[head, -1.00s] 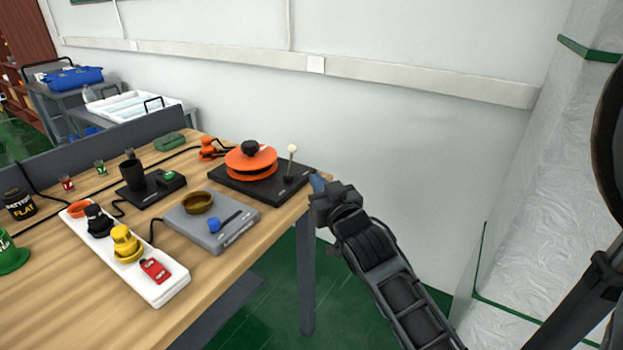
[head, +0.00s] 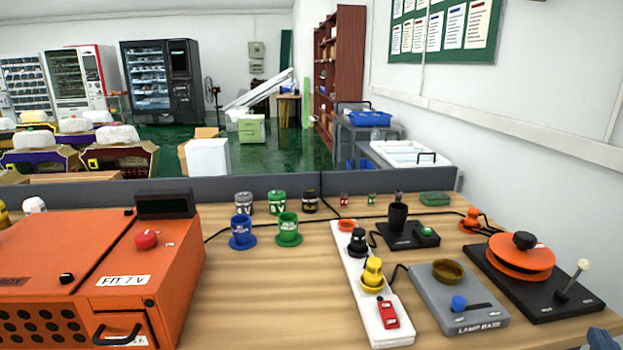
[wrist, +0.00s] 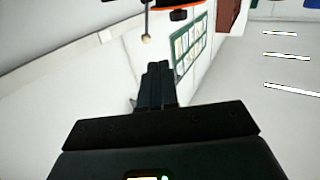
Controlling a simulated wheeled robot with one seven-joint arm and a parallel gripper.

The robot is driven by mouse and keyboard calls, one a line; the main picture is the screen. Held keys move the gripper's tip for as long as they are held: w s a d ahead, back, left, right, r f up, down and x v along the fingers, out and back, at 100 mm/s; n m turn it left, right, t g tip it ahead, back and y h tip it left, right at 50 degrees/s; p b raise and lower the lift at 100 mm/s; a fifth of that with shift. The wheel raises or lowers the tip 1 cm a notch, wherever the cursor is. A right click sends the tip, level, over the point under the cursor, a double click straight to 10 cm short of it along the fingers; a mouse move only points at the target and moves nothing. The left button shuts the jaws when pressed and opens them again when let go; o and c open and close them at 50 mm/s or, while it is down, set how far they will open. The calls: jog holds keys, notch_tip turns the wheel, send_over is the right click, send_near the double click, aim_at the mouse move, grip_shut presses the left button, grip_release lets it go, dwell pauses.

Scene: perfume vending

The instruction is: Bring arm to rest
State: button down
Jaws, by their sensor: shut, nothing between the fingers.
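My gripper (wrist: 158,72) shows in the wrist view with its dark fingers pressed together and nothing between them. Only a small bluish part near the bottom right corner of the head view may belong to it; the rest of my arm is out of that picture. The black device with the orange disc (head: 520,260) stands at the right end of the wooden table, close to that corner. Its lever with a pale ball knob (head: 582,265) also shows in the wrist view (wrist: 146,39), beyond the fingertips and apart from them.
A grey lamp base (head: 447,305), a white power strip (head: 353,265) with plugs, and blue (head: 242,232) and green (head: 288,230) cups stand on the table (head: 270,300). A large orange machine (head: 60,255) fills the left. A grey partition (head: 240,188) runs along the back.

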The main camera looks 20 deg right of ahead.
jog(key=s+a+f+n+t+y, duration=0.1)
jog(key=s+a+f+n+y, duration=0.2)
jog(key=a, duration=0.7)
jog(key=s+a+f+n+t+y, duration=0.1)
jog(key=s+a+n+t+y, duration=0.2)
jog(key=a, duration=0.7)
jog(key=s+a+r+n+g+y, duration=0.1)
jog(key=s+a+r+n+y, duration=0.1)
jog(key=s+a+y, duration=0.4)
jog(key=s+a+r, duration=0.1)
jog(key=s+a, duration=0.4)
jog(key=shift+a+n+g+y, duration=0.25)
jog(key=shift+n+g+y, duration=0.05)
jog(key=shift+n+g, duration=0.1)
